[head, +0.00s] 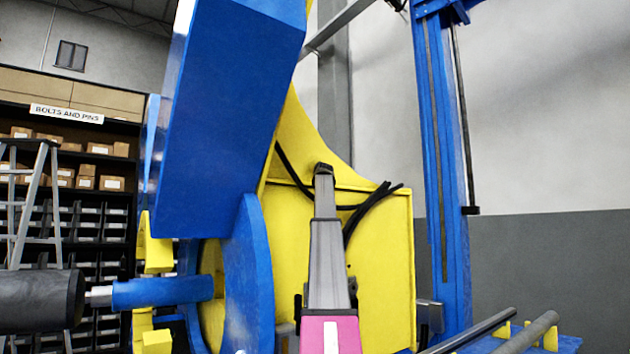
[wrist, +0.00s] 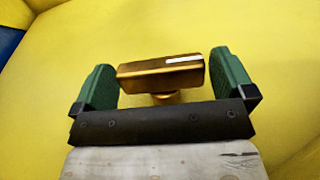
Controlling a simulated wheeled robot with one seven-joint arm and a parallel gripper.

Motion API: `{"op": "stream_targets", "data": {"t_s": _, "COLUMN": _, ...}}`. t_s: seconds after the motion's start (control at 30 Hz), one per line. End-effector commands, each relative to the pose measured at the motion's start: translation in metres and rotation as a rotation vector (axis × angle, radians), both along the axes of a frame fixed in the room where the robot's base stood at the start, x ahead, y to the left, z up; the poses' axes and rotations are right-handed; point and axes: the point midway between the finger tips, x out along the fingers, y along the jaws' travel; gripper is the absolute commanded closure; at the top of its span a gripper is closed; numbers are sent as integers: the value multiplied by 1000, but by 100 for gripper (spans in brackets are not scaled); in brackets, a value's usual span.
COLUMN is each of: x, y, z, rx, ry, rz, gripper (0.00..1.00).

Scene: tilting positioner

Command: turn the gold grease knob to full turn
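The gold grease knob (wrist: 160,75) shows in the wrist view as a bar-shaped handle on a short round stem, mounted on a yellow panel (wrist: 160,25). It lies nearly level in the picture, with a white pointer mark on its right half. My gripper (wrist: 163,80) is open around the knob, one green finger beyond each end of the bar. The gaps at both ends look very small; I cannot tell whether either finger touches. No scale for the knob is visible. In the head view my arm hides the knob.
A large blue tilted beam (head: 225,100) and blue disc (head: 252,275) stand left of the yellow housing (head: 385,270). Black cables (head: 362,210) cross the housing. A blue column (head: 440,160) stands right. Shelves (head: 100,215) and a ladder (head: 30,200) are at the far left.

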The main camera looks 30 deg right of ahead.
Motion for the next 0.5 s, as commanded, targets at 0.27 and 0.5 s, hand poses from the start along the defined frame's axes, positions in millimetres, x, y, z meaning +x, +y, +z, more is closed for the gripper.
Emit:
{"op": "stream_targets", "data": {"t_s": 0.27, "x": -14, "y": 5, "z": -1, "rx": 0, "ry": -1, "rz": -1, "gripper": 0}}
{"op": "stream_targets", "data": {"t_s": 0.5, "x": -52, "y": 19, "z": -1, "rx": -1, "ry": -1, "rz": -1, "gripper": 0}}
